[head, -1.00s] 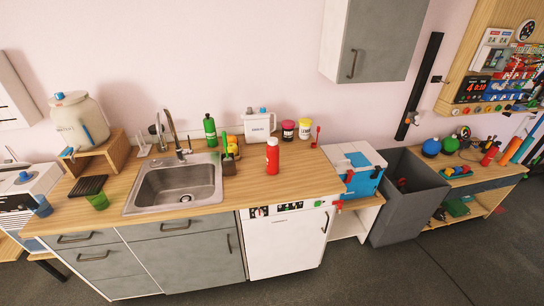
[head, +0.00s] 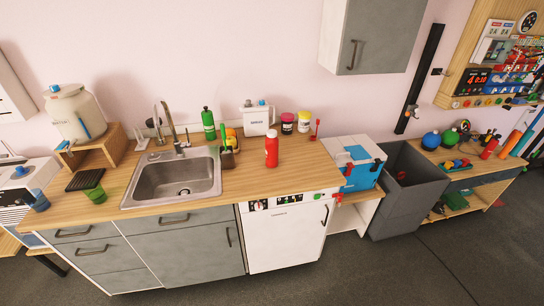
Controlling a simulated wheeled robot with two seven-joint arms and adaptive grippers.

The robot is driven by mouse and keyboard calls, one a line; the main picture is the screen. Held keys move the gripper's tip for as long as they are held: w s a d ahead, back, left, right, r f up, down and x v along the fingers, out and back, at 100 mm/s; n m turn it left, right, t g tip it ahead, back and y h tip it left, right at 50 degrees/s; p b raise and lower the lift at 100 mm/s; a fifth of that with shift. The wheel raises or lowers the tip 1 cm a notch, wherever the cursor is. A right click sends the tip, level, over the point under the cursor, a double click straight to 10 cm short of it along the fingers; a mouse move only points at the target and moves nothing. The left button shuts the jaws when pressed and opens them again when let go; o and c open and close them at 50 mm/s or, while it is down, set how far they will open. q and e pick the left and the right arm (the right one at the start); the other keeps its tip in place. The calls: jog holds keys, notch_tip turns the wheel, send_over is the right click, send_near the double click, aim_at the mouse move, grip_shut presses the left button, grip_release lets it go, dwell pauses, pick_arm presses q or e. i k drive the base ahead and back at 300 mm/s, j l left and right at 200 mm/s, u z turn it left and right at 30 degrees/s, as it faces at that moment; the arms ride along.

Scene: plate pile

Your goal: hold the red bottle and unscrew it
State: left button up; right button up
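The red bottle (head: 271,152) stands upright on the wooden counter (head: 300,178), to the right of the sink. Its top looks pale, but it is too small to make out the cap. Nothing touches the bottle. Neither of my grippers shows in the head view.
The sink (head: 172,182) with its tap lies left of the bottle. A green bottle (head: 208,122), a white jug (head: 257,120) and lidded jars (head: 287,123) stand behind. A blue and white box (head: 355,168) and a grey bin (head: 408,190) are at the right.

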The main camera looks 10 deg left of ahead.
aim_at(271, 144)
jog(key=i+j+z, duration=0.2)
jog(key=j, duration=0.25)
jog(key=i+j+z, duration=0.2)
jog(key=j, duration=0.25)
jog(key=j+z, duration=0.2)
jog(key=j, duration=0.25)
